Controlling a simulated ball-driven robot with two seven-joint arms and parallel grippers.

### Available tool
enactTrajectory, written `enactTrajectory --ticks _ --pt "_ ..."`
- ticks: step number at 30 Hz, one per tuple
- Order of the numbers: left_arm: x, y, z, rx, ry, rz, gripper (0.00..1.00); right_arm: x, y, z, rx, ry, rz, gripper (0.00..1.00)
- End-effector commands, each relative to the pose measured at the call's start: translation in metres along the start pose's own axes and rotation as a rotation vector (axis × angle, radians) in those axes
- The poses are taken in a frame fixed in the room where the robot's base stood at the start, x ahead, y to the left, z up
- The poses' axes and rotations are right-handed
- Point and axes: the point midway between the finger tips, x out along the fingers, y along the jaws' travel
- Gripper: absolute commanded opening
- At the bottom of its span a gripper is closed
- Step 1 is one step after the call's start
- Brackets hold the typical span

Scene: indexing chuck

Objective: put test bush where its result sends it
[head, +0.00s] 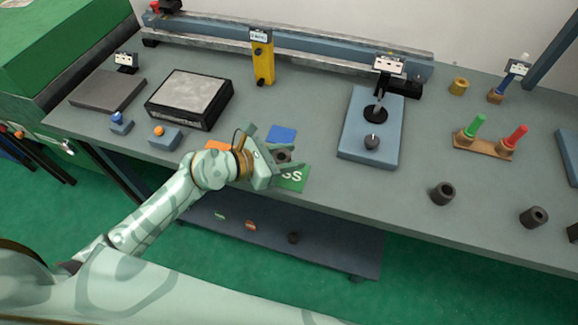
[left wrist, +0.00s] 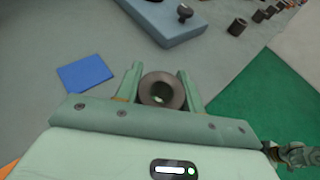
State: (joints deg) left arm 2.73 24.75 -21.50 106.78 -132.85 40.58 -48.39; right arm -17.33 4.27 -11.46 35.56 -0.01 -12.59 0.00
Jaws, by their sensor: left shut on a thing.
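My left gripper (head: 282,157) is shut on a dark grey hollow bush (head: 284,156). In the left wrist view the bush (left wrist: 162,90) sits between the two fingers, its bore facing the camera. In the head view the gripper is over or beside a green mat (head: 292,179), partly covering its white lettering; "SS" shows. I cannot tell the bush's height above the mat. A blue mat (head: 282,134) lies just behind the gripper, and an orange mat (head: 218,146) lies left of it, partly hidden by my arm. My right gripper is not in view.
A blue fixture (head: 355,140) with a black knob stands to the right. Dark bushes (head: 442,193) (head: 534,217) stand near the front edge. A wooden stand (head: 484,147) holds green and red pegs. A yellow post (head: 262,62) stands behind. A lower shelf (head: 330,250) holds small items.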

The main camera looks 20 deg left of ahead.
Motion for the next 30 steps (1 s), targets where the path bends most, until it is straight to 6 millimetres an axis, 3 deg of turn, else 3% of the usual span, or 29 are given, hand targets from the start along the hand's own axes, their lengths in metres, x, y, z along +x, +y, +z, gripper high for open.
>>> enactTrajectory --ticks 4,9,21,22,24,30 --pt "0.012 0.010 -0.012 -0.001 -0.001 0.001 0.06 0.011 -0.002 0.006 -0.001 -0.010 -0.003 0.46" --pt "0.021 0.009 -0.036 -0.001 -0.001 0.000 0.06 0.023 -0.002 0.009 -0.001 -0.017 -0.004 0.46" --pt "0.022 0.009 -0.039 0.001 -0.002 0.000 0.06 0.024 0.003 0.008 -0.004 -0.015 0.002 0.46" --pt "0.022 0.009 -0.040 0.001 0.000 0.000 0.41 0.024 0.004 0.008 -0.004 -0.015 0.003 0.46" --pt "0.022 0.009 -0.039 0.001 -0.001 0.000 0.60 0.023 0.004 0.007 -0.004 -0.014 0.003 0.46" --pt "0.022 0.009 -0.039 0.001 -0.001 0.000 0.60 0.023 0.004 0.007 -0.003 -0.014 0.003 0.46"
